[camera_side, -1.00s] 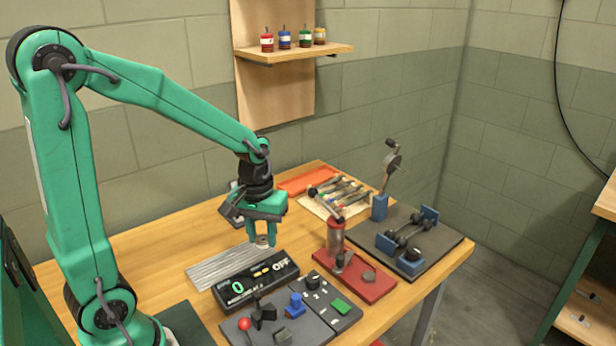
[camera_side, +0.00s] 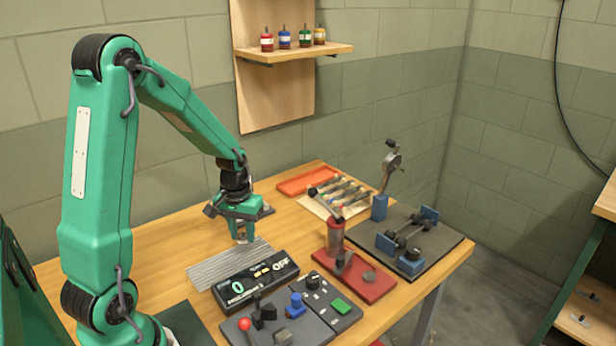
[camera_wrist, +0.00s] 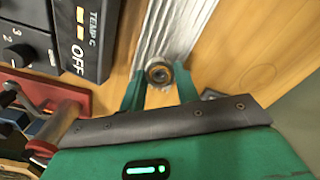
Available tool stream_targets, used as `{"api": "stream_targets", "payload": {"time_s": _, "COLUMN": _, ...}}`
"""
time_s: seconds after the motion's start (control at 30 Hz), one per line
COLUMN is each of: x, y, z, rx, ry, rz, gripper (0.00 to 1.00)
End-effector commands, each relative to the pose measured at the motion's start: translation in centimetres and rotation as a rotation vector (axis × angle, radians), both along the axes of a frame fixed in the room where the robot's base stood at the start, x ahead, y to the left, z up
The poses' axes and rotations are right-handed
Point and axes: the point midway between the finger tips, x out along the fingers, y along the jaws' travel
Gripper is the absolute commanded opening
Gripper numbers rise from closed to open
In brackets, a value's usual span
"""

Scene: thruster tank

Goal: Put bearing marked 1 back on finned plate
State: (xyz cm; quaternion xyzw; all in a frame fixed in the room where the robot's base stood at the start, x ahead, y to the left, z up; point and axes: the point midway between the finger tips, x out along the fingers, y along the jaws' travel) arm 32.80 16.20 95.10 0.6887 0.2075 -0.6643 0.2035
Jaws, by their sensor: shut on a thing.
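My gripper (camera_side: 241,238) is shut on a small round metal bearing with a dark centre hole. The bearing (camera_wrist: 158,72) sits between the two green fingertips in the wrist view. No number can be read on it. The grey finned plate (camera_side: 225,268) lies flat on the table, behind the readout box. In the side view my fingertips are at its back edge. In the wrist view the bearing overlaps the near end of the finned plate (camera_wrist: 182,28). I cannot tell whether the bearing touches the plate.
A black readout box (camera_side: 256,283) showing 0 and OFF stands close in front of the plate. A red-based press (camera_side: 350,272) and a dark board (camera_side: 425,240) with blue blocks stand to the right. The table behind and left of the plate is clear.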

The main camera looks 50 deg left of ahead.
Motion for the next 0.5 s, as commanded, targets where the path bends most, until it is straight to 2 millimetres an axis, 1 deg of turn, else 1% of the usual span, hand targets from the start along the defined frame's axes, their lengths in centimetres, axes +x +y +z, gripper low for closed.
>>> {"api": "stream_targets", "payload": {"time_s": 0.1, "x": 0.1, "y": 0.3, "z": -0.2, "rx": 0.001, "ry": -0.002, "rz": -0.001, "gripper": 0.05}}
{"api": "stream_targets", "payload": {"time_s": 0.27, "x": 0.1, "y": 0.3, "z": -0.3, "rx": 0.001, "ry": -0.002, "rz": -0.001, "gripper": 0.05}}
{"api": "stream_targets", "payload": {"time_s": 0.37, "x": 0.0, "y": 0.3, "z": -0.9, "rx": -0.001, "ry": 0.001, "rz": -0.001, "gripper": 0.05}}
{"api": "stream_targets", "payload": {"time_s": 0.5, "x": 0.0, "y": 0.2, "z": -2.3, "rx": -0.001, "ry": 0.003, "rz": -0.001, "gripper": 0.05}}
